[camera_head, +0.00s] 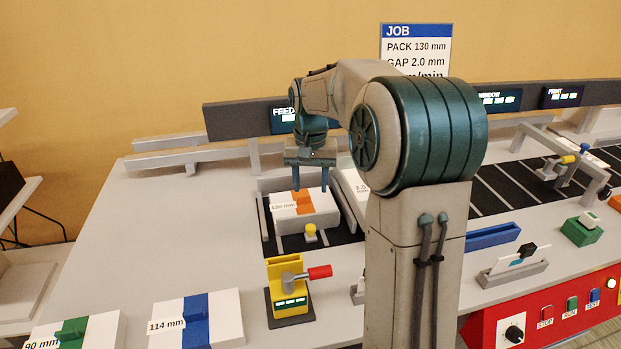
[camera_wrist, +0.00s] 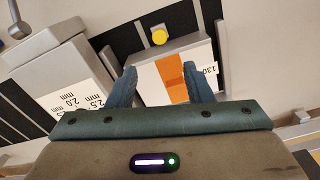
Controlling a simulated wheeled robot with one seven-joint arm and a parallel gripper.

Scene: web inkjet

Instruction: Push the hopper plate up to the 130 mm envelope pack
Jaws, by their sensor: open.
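The 130 mm envelope pack (camera_head: 320,203) is white with an orange band and lies in the dark-floored hopper. It also shows in the wrist view (camera_wrist: 148,80), its label partly hidden by a finger. A yellow knob (camera_head: 310,231) stands at the pack's near side and shows in the wrist view (camera_wrist: 159,36). A pale grey upright face (camera_wrist: 190,46) lies between knob and pack top; I cannot tell whether this is the hopper plate or the pack's side, nor any gap. My gripper (camera_head: 310,181) is open, fingers down over the pack's far part, holding nothing.
A yellow block with a red-handled lever (camera_head: 286,276) stands in front of the hopper. The 114 mm pack (camera_head: 222,318) and 90 mm pack (camera_head: 98,335) lie at the front left. A gap scale plate (camera_wrist: 75,100) is beside the hopper. The table's left is clear.

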